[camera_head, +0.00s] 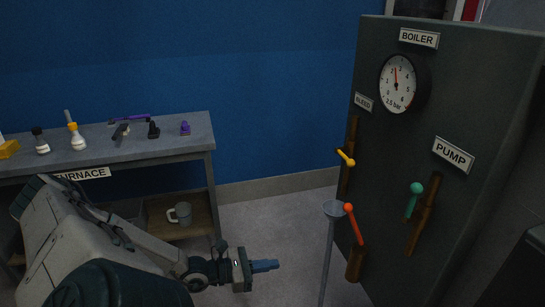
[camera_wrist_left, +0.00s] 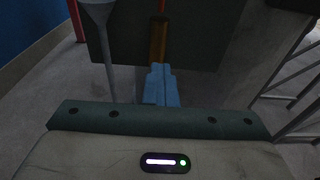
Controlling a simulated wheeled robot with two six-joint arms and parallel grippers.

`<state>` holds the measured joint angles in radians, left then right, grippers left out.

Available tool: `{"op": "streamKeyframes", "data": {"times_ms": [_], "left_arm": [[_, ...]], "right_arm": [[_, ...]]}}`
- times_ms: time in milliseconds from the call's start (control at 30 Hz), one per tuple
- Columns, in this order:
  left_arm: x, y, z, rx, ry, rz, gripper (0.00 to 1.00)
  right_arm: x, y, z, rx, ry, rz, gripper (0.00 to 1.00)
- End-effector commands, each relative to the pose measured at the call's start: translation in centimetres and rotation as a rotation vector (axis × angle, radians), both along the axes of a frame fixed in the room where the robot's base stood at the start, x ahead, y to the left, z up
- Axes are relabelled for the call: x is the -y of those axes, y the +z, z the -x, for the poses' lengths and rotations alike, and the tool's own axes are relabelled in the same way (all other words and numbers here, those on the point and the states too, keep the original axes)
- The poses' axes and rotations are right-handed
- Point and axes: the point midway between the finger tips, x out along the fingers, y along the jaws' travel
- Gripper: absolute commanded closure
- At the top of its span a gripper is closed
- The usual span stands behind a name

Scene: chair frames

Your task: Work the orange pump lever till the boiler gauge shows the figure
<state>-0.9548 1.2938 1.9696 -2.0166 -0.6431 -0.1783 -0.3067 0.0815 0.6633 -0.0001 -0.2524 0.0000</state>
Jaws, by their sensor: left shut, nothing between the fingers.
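The dark boiler cabinet (camera_head: 470,80) stands at the right. The orange-red lever (camera_head: 353,224) sits low on the cabinet, tilted up and left from a brown slotted plate (camera_head: 356,264). The plate also shows in the left wrist view (camera_wrist_left: 158,42). My left gripper (camera_head: 277,265) is shut and empty, left of the lever and apart from it. Its blue fingers show closed in the wrist view (camera_wrist_left: 160,84).
A yellow lever (camera_head: 346,158) is below the BLEED label, and a green lever (camera_head: 414,200) is below the PUMP label (camera_head: 453,154). A thin stand with a round top (camera_head: 333,209) rises between my gripper and the cabinet. A bench (camera_head: 175,140) with small items stands at the left.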

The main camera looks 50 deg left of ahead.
Motion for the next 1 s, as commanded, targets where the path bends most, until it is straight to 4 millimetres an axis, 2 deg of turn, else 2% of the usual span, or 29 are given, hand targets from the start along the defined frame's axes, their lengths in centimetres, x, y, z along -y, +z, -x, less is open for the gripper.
{"op": "streamKeyframes", "data": {"times_ms": [233, 700, 1000], "left_arm": [[-0.2, -0.3, 0.3, -0.001, 0.001, -0.001, 1.0], [-1.8, -3.7, 4.4, -0.001, 0.002, 0.0, 1.0], [-2.1, -4.1, 5.1, 0.0, 0.0, -0.001, 1.0]], "right_arm": [[0.0, -0.1, 0.0, 0.001, 0.0, 0.0, 0.64], [-0.1, -1.1, -0.1, 0.001, -0.001, -0.001, 0.64], [-0.2, -1.1, -0.1, 0.002, -0.001, -0.002, 0.64]]}}
